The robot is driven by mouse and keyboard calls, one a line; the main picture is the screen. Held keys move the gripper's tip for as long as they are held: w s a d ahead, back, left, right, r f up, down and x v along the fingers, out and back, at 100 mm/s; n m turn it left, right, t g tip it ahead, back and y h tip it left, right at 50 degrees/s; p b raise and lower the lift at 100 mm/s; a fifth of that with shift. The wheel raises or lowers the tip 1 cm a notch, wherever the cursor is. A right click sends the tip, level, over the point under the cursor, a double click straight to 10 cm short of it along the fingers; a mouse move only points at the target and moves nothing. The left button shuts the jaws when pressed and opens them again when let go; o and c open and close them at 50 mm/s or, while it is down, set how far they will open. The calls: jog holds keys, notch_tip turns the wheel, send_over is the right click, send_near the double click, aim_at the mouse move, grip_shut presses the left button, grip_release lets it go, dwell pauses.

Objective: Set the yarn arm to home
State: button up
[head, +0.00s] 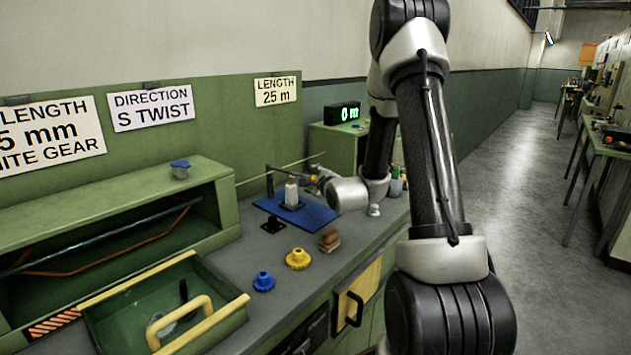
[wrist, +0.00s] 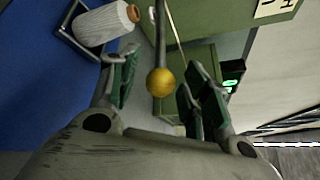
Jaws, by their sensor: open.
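The yarn arm is a thin dark rod (wrist: 160,40) ending in a yellow ball knob (wrist: 160,82). In the wrist view the knob lies between the two fingers of my gripper (wrist: 161,72), which are spread with gaps on both sides. In the head view the yarn arm (head: 288,173) reaches right from a dark post (head: 269,182) towards my gripper (head: 315,180). A white spool (head: 291,193) stands upright beneath it on a blue mat (head: 318,214). The spool (wrist: 103,24) also shows at the wrist view's upper left. I cannot tell contact with the knob.
A display reading 0 m (head: 344,113) stands behind. A yellow gear (head: 298,259), a blue gear (head: 263,282) and a brown block (head: 330,240) sit on the bench front. An open green drawer (head: 165,310) juts out at left. The aisle floor (head: 520,190) is clear.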

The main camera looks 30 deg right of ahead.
jog(key=v, duration=0.7)
jog(key=shift+s, duration=0.3)
jog(key=shift+c, duration=0.5)
